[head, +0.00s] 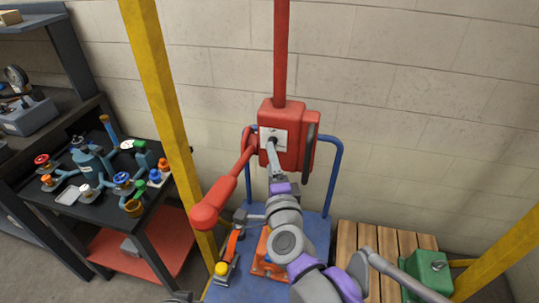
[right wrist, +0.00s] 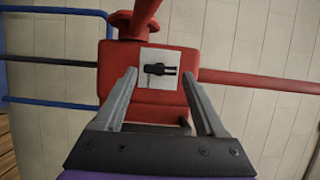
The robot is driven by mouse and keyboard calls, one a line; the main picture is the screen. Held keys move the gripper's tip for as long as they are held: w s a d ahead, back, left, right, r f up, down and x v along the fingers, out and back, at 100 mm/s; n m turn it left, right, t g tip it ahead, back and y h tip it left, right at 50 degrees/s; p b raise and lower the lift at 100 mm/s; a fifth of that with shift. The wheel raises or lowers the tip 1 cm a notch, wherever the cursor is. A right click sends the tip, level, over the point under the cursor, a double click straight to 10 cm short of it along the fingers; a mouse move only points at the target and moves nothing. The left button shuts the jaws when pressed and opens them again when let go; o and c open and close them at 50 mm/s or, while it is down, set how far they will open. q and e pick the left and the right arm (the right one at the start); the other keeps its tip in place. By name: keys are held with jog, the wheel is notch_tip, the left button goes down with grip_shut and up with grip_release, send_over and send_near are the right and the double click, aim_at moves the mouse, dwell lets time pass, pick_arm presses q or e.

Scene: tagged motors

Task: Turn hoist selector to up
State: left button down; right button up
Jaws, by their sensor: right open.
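The hoist control is a red box (head: 298,135) on a red pole against the wall. A white plate (head: 266,133) on its front carries the black hoist selector (right wrist: 158,69). In the right wrist view the white plate (right wrist: 150,55) is seen face on. The selector's long side lies along the line of the pole. My right gripper (head: 272,150) is in front of the plate and partly covers it in the head view. In the right wrist view its two fingers (right wrist: 159,76) are apart, one on either side of the selector, with nothing between them.
A red arm with a rounded end (head: 206,215) sticks out left of the box. A blue cart (head: 313,230) stands below, and a yellow post (head: 165,100) is at left. A dark bench (head: 85,205) holds valves and a motor-like unit. A green box (head: 428,270) is at lower right.

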jog(key=s+d, duration=0.1)
jog(key=s, duration=0.6)
jog(key=shift+s+d, duration=0.15)
jog(key=shift+s, duration=0.1)
jog(key=s+d+f+n+g+h+p, duration=0.1)
jog(key=s+d+f+n+g, duration=0.5)
jog(key=s+d+f+n, duration=0.2)
jog(key=s+d+f+n+g+h+p, duration=0.1)
jog(key=s+d+f+n+g+h, duration=0.1)
jog(key=s+d+f+n+g, duration=0.4)
jog(key=s+d+f+n, duration=0.1)
jog(key=d+f, duration=0.2)
jog(key=f, duration=0.2)
jog(key=shift+s+f+n+p, duration=0.3)
jog(key=shift+s+f+n, duration=0.1)
